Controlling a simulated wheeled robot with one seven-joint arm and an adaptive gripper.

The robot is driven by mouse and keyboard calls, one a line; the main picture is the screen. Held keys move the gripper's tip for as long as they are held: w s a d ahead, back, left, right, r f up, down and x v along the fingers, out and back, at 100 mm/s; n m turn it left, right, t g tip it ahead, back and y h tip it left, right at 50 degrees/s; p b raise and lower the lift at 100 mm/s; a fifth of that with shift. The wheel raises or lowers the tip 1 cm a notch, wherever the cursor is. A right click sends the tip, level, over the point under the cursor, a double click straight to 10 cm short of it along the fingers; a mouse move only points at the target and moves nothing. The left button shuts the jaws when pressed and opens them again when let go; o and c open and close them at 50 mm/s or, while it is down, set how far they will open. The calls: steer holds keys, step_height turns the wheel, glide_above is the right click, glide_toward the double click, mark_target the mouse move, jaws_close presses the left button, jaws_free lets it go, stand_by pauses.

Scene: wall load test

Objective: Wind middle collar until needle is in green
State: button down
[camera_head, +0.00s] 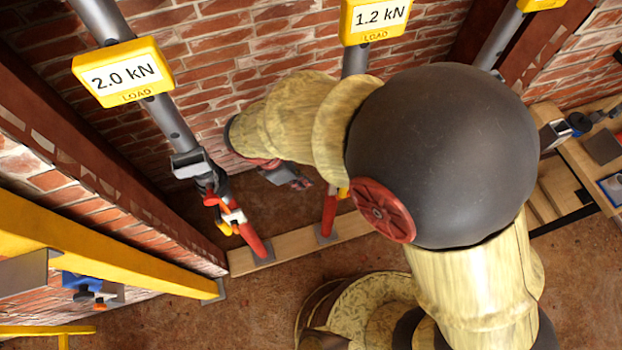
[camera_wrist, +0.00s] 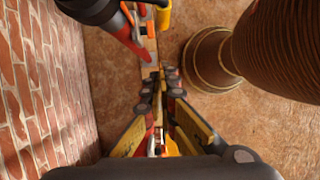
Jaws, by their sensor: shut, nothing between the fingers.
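The middle prop carries a yellow plate reading 1.2 kN (camera_head: 375,18). Its grey tube shows just below the plate, and its red lower tube (camera_head: 329,215) stands on a timber sill. My arm hides its collar and any gauge and needle. My gripper (camera_head: 298,183) shows partly below my wrist in the head view, left of the middle prop's red tube.
The left prop has a 2.0 kN plate (camera_head: 123,72), a grey box (camera_head: 190,163) and red and yellow collar parts. A timber sill (camera_head: 295,247) runs along the brick wall (camera_head: 215,60). A yellow beam (camera_head: 110,262) slopes at left. A wooden bench (camera_head: 590,160) stands right.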

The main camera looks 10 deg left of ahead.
steer(key=w+d+f+b, duration=0.1)
steer(key=w+d+f, duration=0.2)
steer(key=d+f, duration=0.3)
steer(key=shift+x, duration=0.9)
steer(key=shift+s, duration=0.1)
steer(key=d+n, duration=0.2)
steer(key=d, duration=0.1)
steer(key=d+n+t+p, duration=0.1)
steer(key=d, duration=0.1)
steer(key=shift+w+y, duration=0.3)
steer(key=shift+y, duration=0.1)
steer(key=shift+a, duration=0.1)
